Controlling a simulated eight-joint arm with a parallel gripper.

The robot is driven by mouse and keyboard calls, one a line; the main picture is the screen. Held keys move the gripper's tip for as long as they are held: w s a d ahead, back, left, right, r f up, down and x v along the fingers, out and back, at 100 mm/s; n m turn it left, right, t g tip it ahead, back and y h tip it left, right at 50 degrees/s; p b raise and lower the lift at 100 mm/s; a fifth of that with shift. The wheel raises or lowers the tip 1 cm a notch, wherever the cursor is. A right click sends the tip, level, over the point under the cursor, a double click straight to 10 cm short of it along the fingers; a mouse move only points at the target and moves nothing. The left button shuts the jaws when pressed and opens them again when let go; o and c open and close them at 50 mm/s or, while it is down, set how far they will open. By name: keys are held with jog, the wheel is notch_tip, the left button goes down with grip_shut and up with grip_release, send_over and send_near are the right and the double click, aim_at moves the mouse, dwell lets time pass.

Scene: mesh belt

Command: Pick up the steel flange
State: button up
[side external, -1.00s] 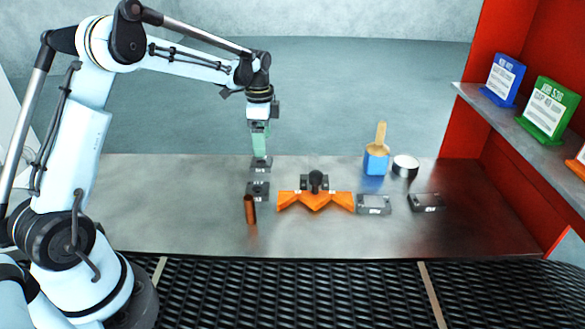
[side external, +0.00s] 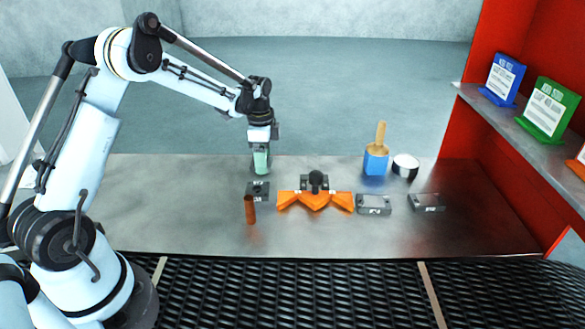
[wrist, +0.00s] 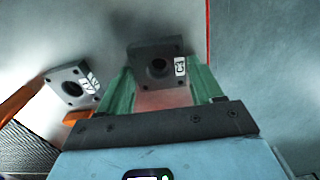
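A dark grey square steel flange with a central hole, corner holes and a white label (wrist: 147,52) lies on the metal table under my gripper. In the side external view my gripper (side external: 261,170) is lowered over it and hides most of it. In the wrist view the green fingers of my gripper (wrist: 162,75) are apart, one on each side of the flange; I cannot tell whether they touch it. A second, similar square flange (side external: 258,191) lies nearer the belt, and it also shows at the left in the wrist view (wrist: 62,82).
A copper cylinder (side external: 250,209) stands near the second flange. An orange V-shaped block (side external: 315,200) and two grey blocks (side external: 373,204) (side external: 427,202) are to the right. A blue holder with a brush (side external: 376,161) and a round tin (side external: 405,166) stand behind. The left table area is clear.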

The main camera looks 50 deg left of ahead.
jog(key=c, duration=0.9)
jog(key=shift+r, duration=0.1)
